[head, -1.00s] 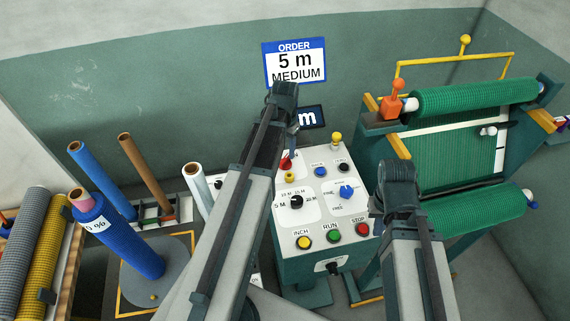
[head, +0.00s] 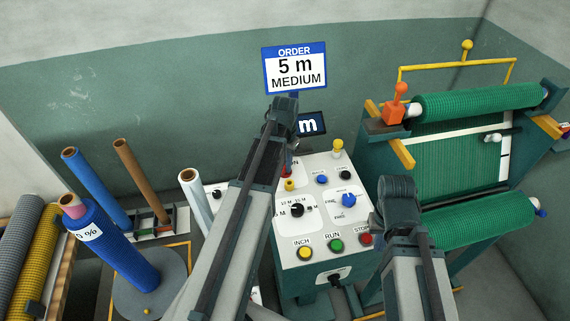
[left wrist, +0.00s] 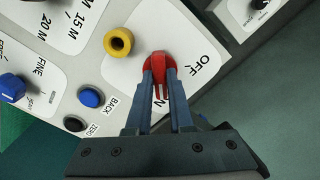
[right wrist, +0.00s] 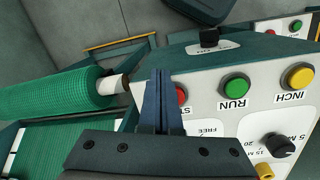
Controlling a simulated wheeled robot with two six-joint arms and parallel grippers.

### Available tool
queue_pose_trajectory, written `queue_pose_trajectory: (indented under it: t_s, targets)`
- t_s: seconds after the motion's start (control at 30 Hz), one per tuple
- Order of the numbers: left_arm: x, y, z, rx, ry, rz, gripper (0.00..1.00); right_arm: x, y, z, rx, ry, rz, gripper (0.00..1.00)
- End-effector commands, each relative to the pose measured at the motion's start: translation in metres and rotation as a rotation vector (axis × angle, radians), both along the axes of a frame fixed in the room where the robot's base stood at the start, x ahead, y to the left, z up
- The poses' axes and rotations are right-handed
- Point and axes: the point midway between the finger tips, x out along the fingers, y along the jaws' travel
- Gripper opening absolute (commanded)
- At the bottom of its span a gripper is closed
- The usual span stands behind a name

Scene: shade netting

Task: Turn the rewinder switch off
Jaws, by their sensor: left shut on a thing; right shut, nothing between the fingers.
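The red rotary switch (left wrist: 158,68) sits on the white panel, between a printed OFF at its upper right and a partly covered ON below it in the left wrist view. My left gripper (left wrist: 159,78) is shut on its red handle, fingers on both sides. In the head view my left arm covers most of the switch, and a bit of red (head: 286,171) shows beside it. My right gripper (right wrist: 158,75) is shut and empty near the red STOP button (right wrist: 181,95); in the head view my right arm hides its fingertips.
A green net roller frame (head: 455,160) stands at right.

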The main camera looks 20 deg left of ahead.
Motion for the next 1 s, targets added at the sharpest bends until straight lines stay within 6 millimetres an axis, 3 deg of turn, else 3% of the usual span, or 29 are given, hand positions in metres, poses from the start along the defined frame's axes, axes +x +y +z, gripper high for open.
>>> queue_pose_trajectory:
  t_s: [0.47, 1.0]
  targets:
    - [-0.0001, 0.0, -0.0001, 0.0, 0.0, 0.068, 0.0, 0.0, 0.0, -0.0001, 0.0, 0.0, 0.0, 0.0]
    - [-0.0001, 0.0, -0.0001, 0.0, 0.0, 0.534, 0.0, 0.0, 0.0, -0.0001, 0.0, 0.0, 0.0, 0.0]
